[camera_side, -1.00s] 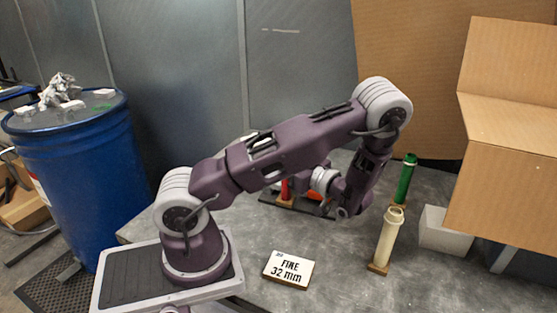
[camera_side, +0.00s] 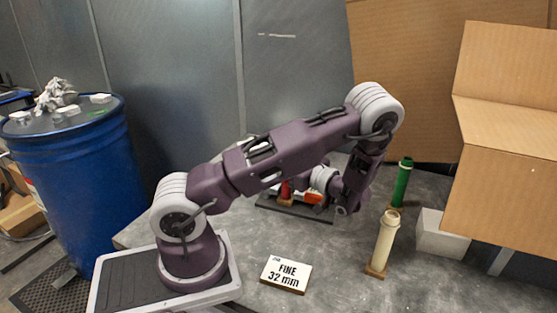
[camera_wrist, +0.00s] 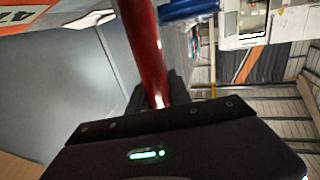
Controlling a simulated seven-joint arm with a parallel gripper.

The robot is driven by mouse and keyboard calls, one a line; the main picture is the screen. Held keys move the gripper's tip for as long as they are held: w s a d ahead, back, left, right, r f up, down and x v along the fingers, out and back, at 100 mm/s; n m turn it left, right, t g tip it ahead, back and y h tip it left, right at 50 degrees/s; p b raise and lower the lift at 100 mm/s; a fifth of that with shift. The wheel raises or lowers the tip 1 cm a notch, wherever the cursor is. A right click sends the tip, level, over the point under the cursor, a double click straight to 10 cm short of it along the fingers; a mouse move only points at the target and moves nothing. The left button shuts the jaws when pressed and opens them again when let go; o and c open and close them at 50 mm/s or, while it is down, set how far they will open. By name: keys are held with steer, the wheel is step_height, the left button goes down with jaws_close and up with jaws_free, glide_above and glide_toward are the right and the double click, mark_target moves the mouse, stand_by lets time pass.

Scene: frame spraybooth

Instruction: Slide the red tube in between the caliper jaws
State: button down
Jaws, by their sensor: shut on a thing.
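The red tube (camera_wrist: 150,55) rises from my gripper (camera_wrist: 163,106) in the wrist view. The gripper is shut on it, and its dark body fills the bottom of that view. In the side view a short length of the red tube (camera_side: 285,190) shows below my forearm, beside a dark flat base (camera_side: 290,209). An orange part (camera_side: 314,197), perhaps of the caliper, sits on that base behind my wrist. The caliper jaws are hidden or too small to make out, so I cannot tell whether the tube is between them.
A green tube (camera_side: 402,183) and a cream tube (camera_side: 384,240) stand upright on small wooden feet at the right. A white block (camera_side: 442,234) and a cardboard box (camera_side: 505,120) are beyond. A "FINE 32 mm" sign (camera_side: 287,274) lies in front. A blue barrel (camera_side: 70,160) stands left.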

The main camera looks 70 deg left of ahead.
steer(key=shift+w+a, duration=0.45)
steer(key=shift+a, duration=0.1)
steer(key=c, duration=1.1)
jaws_free()
steer(key=w+d+r, duration=0.2)
steer(key=d+r, duration=0.2)
steer(key=r, duration=0.3)
steer(key=shift+w+d, duration=0.15)
steer(key=shift+d, duration=0.1)
